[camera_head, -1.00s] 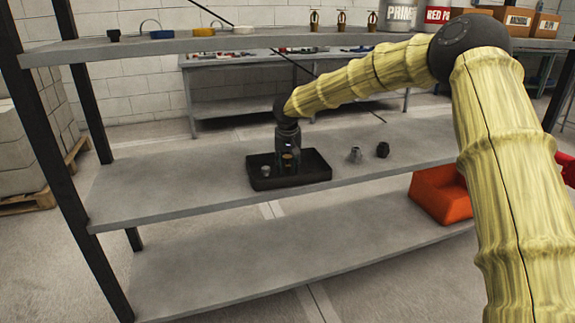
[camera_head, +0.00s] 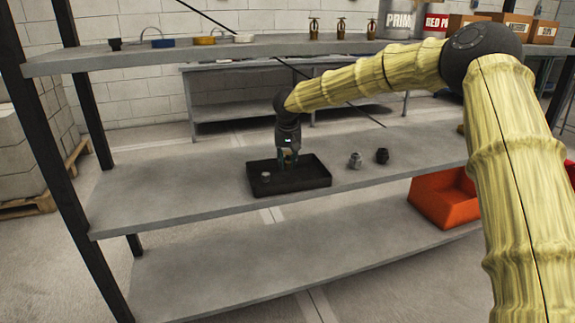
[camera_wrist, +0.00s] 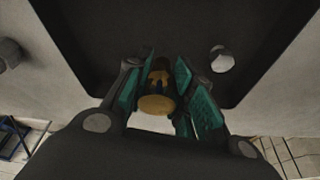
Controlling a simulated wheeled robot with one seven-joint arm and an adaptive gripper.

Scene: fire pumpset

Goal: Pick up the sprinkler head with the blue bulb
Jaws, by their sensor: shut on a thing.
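My gripper (camera_head: 288,162) points down over a black tray (camera_head: 315,181) on the middle shelf. In the wrist view my gripper (camera_wrist: 158,100) has its green-padded fingers closed around a brass sprinkler head (camera_wrist: 156,103). Its round, flat end faces the camera. Small dark blue parts show in its frame, but the bulb is not clear. The head view does not show the held piece clearly. It appears to be above the tray floor; the exact gap cannot be told.
A small silver fitting (camera_head: 265,177) stands in the tray's left part. A grey fitting (camera_head: 355,160) and a dark fitting (camera_head: 382,156) stand right of the tray. The upper shelf (camera_head: 180,50) overhangs behind, with several items. An orange bin (camera_head: 440,201) is below right.

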